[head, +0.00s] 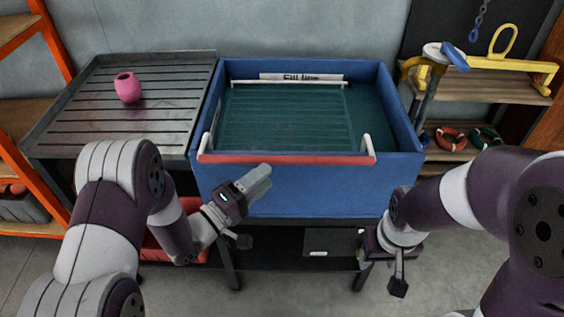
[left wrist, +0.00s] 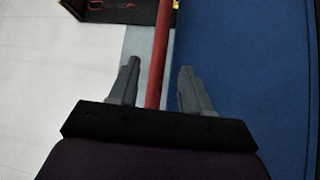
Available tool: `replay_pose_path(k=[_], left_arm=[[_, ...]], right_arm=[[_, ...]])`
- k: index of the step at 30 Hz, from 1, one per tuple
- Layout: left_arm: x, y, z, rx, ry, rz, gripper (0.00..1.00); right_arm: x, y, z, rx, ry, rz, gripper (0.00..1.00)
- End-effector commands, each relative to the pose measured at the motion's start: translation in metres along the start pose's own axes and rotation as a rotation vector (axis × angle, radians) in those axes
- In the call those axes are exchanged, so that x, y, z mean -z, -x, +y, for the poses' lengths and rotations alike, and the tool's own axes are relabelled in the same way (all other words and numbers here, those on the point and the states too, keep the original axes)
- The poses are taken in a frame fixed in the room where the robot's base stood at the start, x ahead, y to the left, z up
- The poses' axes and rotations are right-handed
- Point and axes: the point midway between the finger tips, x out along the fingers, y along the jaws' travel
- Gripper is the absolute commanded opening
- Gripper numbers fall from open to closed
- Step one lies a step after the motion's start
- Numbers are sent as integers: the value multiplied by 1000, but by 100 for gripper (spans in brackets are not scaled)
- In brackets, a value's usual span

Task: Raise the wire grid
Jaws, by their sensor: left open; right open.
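The wire grid (head: 285,125) shows as faint pale lines under the dark green water inside the blue tank (head: 290,192). White upright handles stand at its front left (head: 205,143) and front right (head: 368,146). A red bar (head: 285,159) runs along the tank's front edge. My left gripper (head: 258,178) is open and empty in front of the tank's front wall, just below the red bar. In the left wrist view the red bar (left wrist: 160,65) shows between the open fingers, apparently not gripped.
A grey ribbed draining tray (head: 75,125) with a pink pot (head: 127,87) adjoins the tank on the left. A yellow-armed stand (head: 430,75) is at the right corner. A "Fill line" sign (head: 300,77) is on the back wall. Shelves stand at both sides.

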Motion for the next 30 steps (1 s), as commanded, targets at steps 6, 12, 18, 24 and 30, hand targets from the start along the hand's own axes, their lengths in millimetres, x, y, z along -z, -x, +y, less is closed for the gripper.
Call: replay_pose_path(k=[6, 12, 18, 24, 30], left_arm=[[-1, -46, -1, 0, -1, -1, 48], [0, -63, -1, 1, -2, 1, 48], [0, -65, 0, 2, -2, 3, 48], [0, -65, 0, 2, -2, 3, 6], [1, -65, 1, 4, -1, 2, 0]], right_arm=[[0, -3, 0, 0, 0, 0, 48], [0, -3, 0, 0, 0, 0, 48], [0, -3, 0, 0, 0, 0, 48], [0, -3, 0, 0, 0, 0, 48], [0, -1, 0, 0, 0, 0, 48]])
